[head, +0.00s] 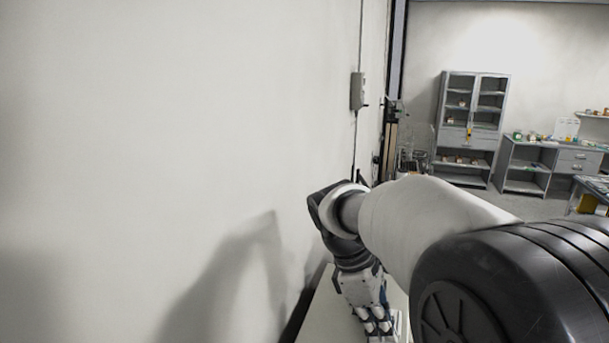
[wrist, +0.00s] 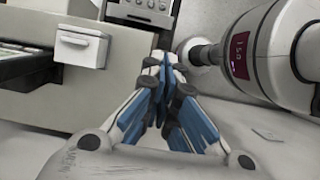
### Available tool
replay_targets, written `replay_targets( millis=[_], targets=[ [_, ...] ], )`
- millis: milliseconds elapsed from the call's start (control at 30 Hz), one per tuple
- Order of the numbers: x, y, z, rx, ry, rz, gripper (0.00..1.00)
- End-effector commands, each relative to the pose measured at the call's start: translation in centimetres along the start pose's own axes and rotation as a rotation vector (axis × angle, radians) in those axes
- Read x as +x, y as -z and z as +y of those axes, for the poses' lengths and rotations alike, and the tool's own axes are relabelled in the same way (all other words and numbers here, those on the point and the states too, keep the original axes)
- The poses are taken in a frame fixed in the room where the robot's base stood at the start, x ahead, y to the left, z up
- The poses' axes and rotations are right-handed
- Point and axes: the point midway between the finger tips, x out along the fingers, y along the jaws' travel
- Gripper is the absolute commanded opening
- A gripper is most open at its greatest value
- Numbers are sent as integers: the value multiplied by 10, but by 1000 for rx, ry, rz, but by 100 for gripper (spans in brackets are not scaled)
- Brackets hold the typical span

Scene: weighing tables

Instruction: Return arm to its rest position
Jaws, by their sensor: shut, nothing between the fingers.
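My arm stretches from the lower right of the head view toward the wall, with its wrist bent downward. My gripper (head: 378,328) hangs at the bottom of the head view, above a pale surface (head: 325,318) close to the wall. In the wrist view my gripper (wrist: 165,62) has its blue-padded fingers brought together at the tips, with nothing between them.
A plain wall (head: 180,140) fills the left, close beside my arm. A grey cabinet (head: 470,120) and a side bench (head: 530,165) stand far back on the right, with open floor before them. A small white box (wrist: 82,46) shows at the wrist view's upper left.

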Motion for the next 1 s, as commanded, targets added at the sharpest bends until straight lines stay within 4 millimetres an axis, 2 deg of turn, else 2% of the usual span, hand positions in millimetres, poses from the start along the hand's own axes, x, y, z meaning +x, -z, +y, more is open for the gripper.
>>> replay_targets(
  millis=[367,533,767,1000],
  targets=[
    [42,-1,-30,199,-33,99,0],
    [72,0,-52,335,-48,167,0],
    [140,8,-97,617,-66,313,0],
    [220,25,-144,925,-61,480,0]
  ],
)
